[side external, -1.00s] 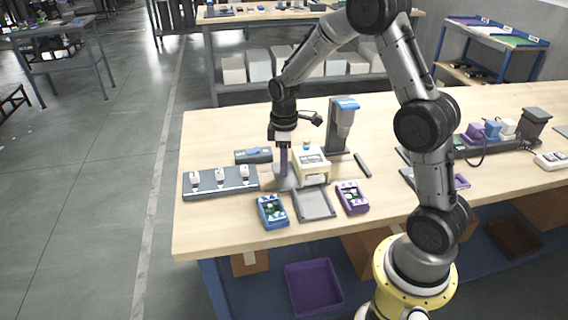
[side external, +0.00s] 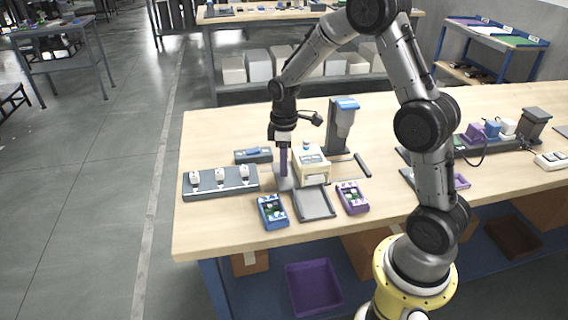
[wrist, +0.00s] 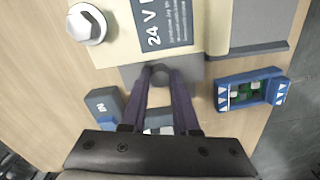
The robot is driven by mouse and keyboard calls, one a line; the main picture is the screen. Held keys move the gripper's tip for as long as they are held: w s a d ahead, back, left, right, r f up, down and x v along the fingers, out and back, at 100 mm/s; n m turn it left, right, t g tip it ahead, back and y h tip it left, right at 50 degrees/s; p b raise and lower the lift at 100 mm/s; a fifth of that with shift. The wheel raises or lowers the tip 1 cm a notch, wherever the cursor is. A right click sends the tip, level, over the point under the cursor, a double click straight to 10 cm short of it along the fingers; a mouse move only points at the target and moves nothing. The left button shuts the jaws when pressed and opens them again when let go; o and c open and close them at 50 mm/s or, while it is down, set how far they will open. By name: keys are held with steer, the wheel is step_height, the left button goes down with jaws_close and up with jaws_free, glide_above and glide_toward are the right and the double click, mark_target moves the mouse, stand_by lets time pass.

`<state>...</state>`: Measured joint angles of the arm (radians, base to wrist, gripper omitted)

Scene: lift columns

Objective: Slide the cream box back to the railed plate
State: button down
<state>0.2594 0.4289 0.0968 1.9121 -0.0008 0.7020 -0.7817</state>
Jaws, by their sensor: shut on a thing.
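In the wrist view the cream box (wrist: 115,50) shows a dark "24 V" label and a round metal-looking knob. A flat grey plate with raised edges (side external: 316,204) lies in front of it; its grey surface also shows in the wrist view (wrist: 245,22). My gripper (side external: 284,172) points down at the box's left side. Whether that piece joins the box is unclear.
A grey column with a blue top (side external: 342,125) stands behind the box. A blue tray (side external: 272,211) and a purple tray (side external: 352,197) flank the plate. A grey strip with white pieces (side external: 220,182) lies left. A blue-grey block (side external: 253,155) lies behind the strip.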

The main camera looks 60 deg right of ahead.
steer(key=shift+w, duration=0.1)
stand_by(0.3)
steer(key=shift+w+a, duration=1)
steer(key=shift+a, duration=0.05)
steer(key=c, duration=0.7)
jaws_free()
steer(key=shift+o, duration=0.2)
steer(key=shift+s+r, duration=0.1)
step_height(320, 180, up, 14)
